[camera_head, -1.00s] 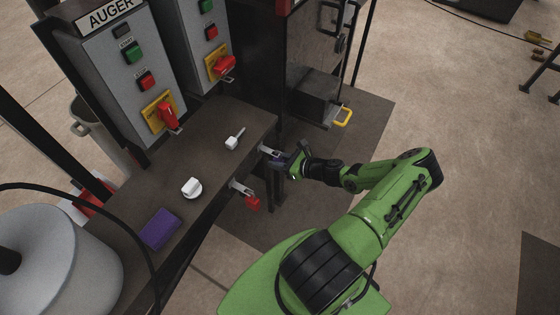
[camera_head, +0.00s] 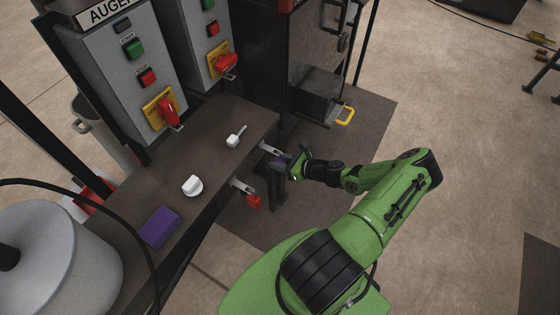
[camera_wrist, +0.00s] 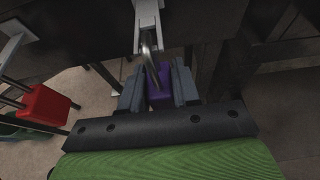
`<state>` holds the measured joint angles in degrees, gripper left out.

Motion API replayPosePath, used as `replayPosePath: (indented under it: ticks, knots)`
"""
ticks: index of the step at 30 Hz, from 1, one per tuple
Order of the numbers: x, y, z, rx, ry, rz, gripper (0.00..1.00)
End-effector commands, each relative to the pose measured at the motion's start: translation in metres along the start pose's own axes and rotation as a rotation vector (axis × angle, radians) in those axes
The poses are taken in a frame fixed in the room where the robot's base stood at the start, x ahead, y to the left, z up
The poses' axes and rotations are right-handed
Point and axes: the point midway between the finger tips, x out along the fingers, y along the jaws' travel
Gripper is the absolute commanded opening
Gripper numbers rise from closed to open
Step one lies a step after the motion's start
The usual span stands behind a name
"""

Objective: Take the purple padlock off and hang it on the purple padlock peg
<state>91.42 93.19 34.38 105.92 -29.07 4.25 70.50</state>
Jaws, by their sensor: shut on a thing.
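The purple padlock (camera_wrist: 159,88) is between my gripper's fingers (camera_wrist: 159,92) in the wrist view, and the fingers are shut on its body. Its metal shackle (camera_wrist: 148,58) rises from the body to a light metal peg or bracket (camera_wrist: 148,16) on the bench edge. I cannot tell whether the shackle is around that bracket or only touching it. In the head view my gripper (camera_head: 288,162) is at the bench's front edge, beside the right-hand bracket (camera_head: 269,149). The padlock is mostly hidden there by the fingers.
A red padlock (camera_head: 254,202) hangs from the neighbouring bracket (camera_head: 241,186); it also shows at left in the wrist view (camera_wrist: 42,104). Switch boxes stand behind.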

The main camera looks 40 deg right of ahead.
Motion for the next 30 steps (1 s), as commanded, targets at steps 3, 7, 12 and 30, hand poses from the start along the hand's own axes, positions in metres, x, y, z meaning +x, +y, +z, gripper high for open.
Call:
replayPosePath:
  ticks: [3, 7, 12, 30]
  knots:
    - [0.000, 0.000, 0.001, -0.001, -0.003, 0.001, 0.00]
    - [0.000, 0.000, 0.001, -0.001, -0.003, 0.001, 0.38]
    - [0.000, 0.000, 0.001, 0.000, -0.002, 0.000, 0.61]
    - [-0.079, -0.002, 0.002, 0.000, 0.002, -0.006, 0.61]
